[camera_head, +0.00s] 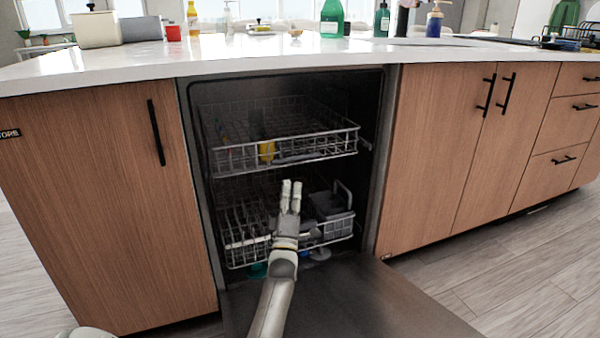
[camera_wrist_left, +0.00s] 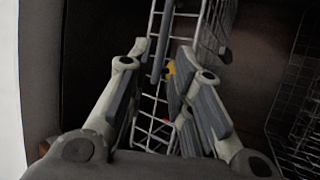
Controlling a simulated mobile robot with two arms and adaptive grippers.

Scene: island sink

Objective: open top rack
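The dishwasher stands open. Its top rack (camera_head: 335,147) is a wire basket with a grey bar (camera_head: 300,158) along its front, and it seems slightly out over the lower rack. A yellow item (camera_head: 267,151) is in it. My left gripper (camera_head: 291,184) is just below the top rack's front edge in the head view. In the left wrist view my left gripper (camera_wrist_left: 162,52) has its fingers apart, with rack wires (camera_wrist_left: 155,130) showing between them. I cannot tell whether they touch. Nothing is visibly held. My right gripper is not in view.
The lower rack (camera_head: 340,228) holds a grey basket (camera_head: 330,204), partly behind my left arm. The lowered door (camera_head: 360,300) lies beneath. Wooden cabinets flank the opening, and a white countertop (camera_head: 250,52) with bottles is above. Floor at the right is clear.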

